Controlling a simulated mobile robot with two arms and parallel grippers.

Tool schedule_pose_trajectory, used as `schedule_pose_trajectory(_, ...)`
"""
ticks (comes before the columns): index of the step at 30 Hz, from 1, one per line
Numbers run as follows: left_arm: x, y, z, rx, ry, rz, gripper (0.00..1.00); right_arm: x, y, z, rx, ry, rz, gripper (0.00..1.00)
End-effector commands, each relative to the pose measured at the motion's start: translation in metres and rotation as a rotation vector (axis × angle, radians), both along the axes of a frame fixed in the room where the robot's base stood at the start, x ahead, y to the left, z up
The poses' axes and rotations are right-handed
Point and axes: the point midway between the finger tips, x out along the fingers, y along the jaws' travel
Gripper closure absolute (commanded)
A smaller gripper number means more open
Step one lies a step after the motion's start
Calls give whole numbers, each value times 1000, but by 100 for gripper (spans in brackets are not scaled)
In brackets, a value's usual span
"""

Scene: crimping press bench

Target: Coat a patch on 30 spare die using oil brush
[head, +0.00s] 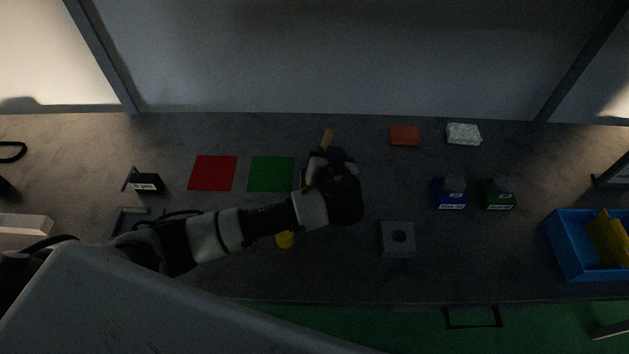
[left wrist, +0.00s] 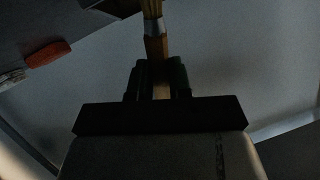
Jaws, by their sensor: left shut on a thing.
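My left gripper (head: 330,163) is raised over the middle of the bench and shut on the oil brush (head: 327,138). In the left wrist view the brush's wooden handle (left wrist: 156,47) stands between the fingers (left wrist: 160,78), with a metal ferrule and pale bristles beyond, cut off by the top edge. A blue block (head: 451,198) and a green block (head: 498,198), each with a grey round top and a white label, stand to the right. The labels are too small to read surely, so I cannot tell which is the 30 die. My right gripper is not in view.
A grey block with a hole (head: 397,246) lies right of my arm. Red (head: 213,173) and green (head: 270,174) mats lie left. A yellow object (head: 285,240) is partly behind my arm. An orange block (head: 404,134), speckled block (head: 463,133) and blue bin (head: 565,264) are right.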

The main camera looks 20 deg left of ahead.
Motion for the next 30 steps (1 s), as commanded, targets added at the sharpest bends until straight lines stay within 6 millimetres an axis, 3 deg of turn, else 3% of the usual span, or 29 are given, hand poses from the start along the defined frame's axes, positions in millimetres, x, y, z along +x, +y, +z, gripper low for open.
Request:
schedule_pose_trajectory(21, 0, 0, 55, -2, 1, 0, 100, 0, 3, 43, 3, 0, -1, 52)
schedule_pose_trajectory(30, 0, 0, 57, 0, 0, 0, 100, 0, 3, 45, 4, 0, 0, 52)
